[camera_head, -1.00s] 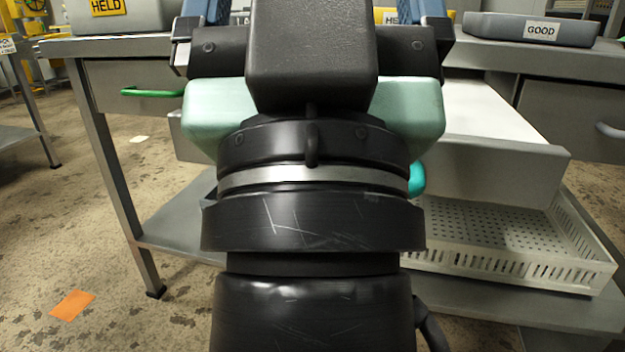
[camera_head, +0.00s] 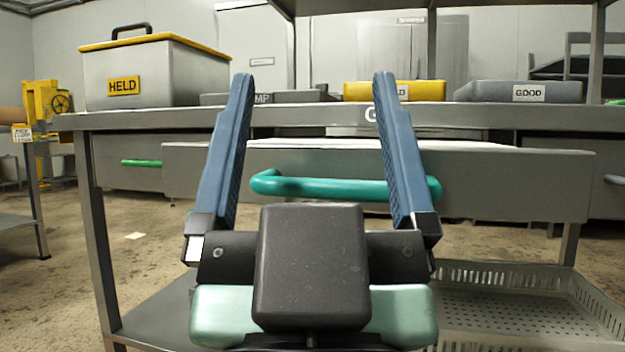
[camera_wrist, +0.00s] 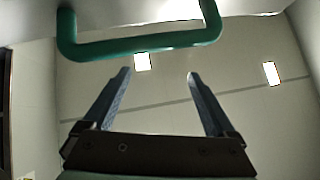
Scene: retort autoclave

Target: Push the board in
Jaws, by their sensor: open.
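The board (camera_head: 510,182) is a wide grey-fronted slab with a pale top, standing out from under the bench top in the head view. A teal bar handle (camera_head: 345,188) is fixed on its front. My gripper (camera_head: 313,78) is open and empty, its two blue fingers pointing up in the picture across the ends of the handle. In the wrist view the handle (camera_wrist: 140,47) lies just past the fingertips (camera_wrist: 158,73), with nothing between the fingers. I cannot tell whether a finger touches the board or handle.
The bench top (camera_head: 150,119) carries a grey bin marked HELD (camera_head: 170,72), a yellow case (camera_head: 394,91) and a grey case marked GOOD (camera_head: 519,91). A closed drawer (camera_head: 122,176) with a green handle is at left. A white perforated crate (camera_head: 590,310) sits on the lower shelf.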

